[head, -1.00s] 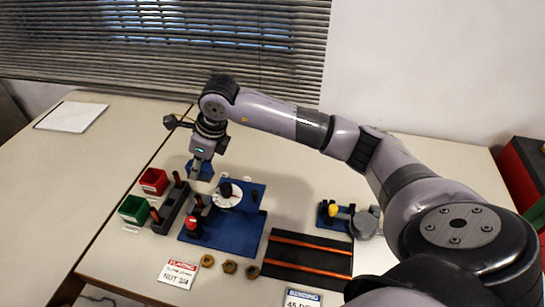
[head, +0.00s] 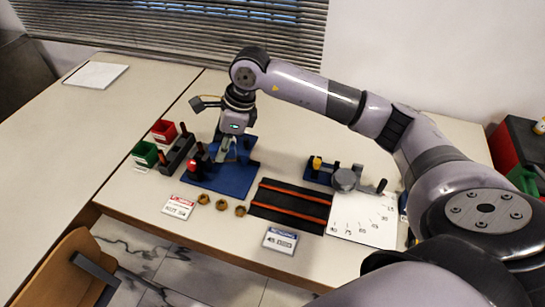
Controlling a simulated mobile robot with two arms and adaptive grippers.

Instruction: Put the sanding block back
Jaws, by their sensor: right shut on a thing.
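My right gripper (head: 226,154) is over the blue flaring fixture (head: 232,183), fingers pointing down. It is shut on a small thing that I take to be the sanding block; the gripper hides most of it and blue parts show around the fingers. I cannot tell whether the held thing touches the fixture. The fixture's white disc is mostly hidden behind the gripper. A red knob (head: 193,168) stands at the fixture's left side. My left gripper is out of view.
Left of the fixture are a dark rack (head: 178,155), a red bin (head: 164,132) and a green bin (head: 145,153). Several brass nuts (head: 221,204) lie in front. A black mat (head: 285,210) carries copper tubes. A blue bender (head: 322,172) stands right.

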